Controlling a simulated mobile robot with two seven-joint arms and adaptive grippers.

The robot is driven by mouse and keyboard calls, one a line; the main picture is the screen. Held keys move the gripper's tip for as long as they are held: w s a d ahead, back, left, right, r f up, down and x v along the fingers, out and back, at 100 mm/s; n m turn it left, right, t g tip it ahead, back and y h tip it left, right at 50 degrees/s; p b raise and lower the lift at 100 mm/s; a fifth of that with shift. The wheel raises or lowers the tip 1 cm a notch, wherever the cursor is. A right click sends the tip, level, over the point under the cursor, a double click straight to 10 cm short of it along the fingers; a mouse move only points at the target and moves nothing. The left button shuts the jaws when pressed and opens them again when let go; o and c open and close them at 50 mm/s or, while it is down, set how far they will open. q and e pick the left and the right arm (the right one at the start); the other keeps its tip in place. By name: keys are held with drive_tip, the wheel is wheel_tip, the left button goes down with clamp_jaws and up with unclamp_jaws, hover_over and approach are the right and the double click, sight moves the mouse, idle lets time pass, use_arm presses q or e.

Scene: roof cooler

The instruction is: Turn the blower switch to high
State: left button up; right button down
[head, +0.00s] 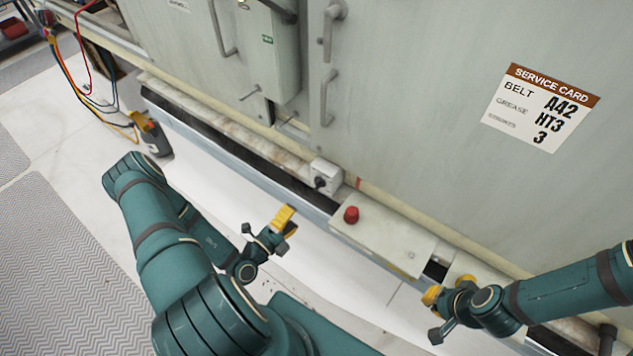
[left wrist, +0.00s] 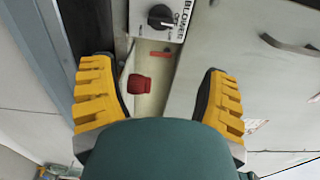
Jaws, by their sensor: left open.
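The blower switch is a white box (head: 326,170) with a black rotary knob (head: 320,183), mounted low on the grey unit in the head view. In the left wrist view the black knob (left wrist: 161,16) sits at the top, beside a label reading BLOWER and OFF; the knob's exact setting is too small to tell. My left gripper (head: 284,219) is open and empty, below and left of the switch, apart from it. Its yellow fingers (left wrist: 155,68) spread on either side in the wrist view, with the knob beyond them. My right gripper (head: 447,292) is at the lower right, away from the switch; its jaw opening is unclear.
A red button (head: 351,214) sits on a pale box right of the switch. Door handles (head: 329,98) stick out above it. A service card (head: 540,108) is on the panel. A yellow-and-grey tool (head: 150,133) stands at the left near coloured hoses (head: 67,75).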

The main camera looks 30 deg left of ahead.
sight(314, 188)
use_arm(q)
drive_tip(key=shift+n+y, duration=0.4)
drive_tip(key=shift+y, duration=0.1)
drive_tip(key=w, duration=1.3)
drive_tip(key=shift+w+b, duration=0.3)
drive_tip(key=shift+b, duration=0.05)
drive_tip(key=c, duration=1.2)
